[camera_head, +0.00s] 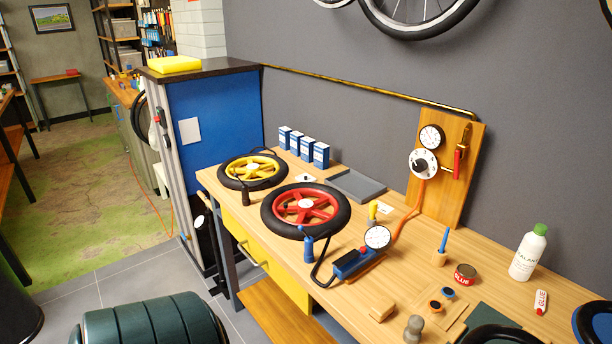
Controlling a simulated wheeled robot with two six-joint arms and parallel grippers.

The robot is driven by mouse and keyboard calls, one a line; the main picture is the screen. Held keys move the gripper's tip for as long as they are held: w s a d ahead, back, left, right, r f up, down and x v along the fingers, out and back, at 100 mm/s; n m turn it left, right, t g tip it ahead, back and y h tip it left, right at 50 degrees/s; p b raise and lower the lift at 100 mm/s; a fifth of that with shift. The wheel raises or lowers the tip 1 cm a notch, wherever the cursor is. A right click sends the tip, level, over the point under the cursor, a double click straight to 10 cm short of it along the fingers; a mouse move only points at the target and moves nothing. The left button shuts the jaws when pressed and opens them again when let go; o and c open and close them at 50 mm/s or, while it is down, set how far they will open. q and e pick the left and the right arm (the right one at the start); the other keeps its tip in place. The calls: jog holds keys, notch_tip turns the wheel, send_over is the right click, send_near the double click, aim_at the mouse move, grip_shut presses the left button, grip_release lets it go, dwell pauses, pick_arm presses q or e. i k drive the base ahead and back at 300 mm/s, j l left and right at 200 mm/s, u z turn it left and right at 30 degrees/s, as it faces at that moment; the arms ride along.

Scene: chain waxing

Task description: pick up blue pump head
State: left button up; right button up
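A small blue pump head (308,249) stands upright on the wooden workbench (285,262), close to the front rim of the red-spoked wheel (306,205). A black hose curves down from beside it toward the blue pump body (354,263), which has a round white gauge (377,237) and a red knob. Neither of my grippers shows in the head view, and nothing is seen holding the pump head.
A yellow-spoked wheel (252,171) lies farther left. A grey tray (356,186) and several small blue boxes (306,147) stand behind the wheels. A wooden block (381,311), a red tin (465,274) and a white bottle (527,254) are to the right.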

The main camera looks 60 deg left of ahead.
aim_at(308, 244)
jog(key=u, duration=1.7)
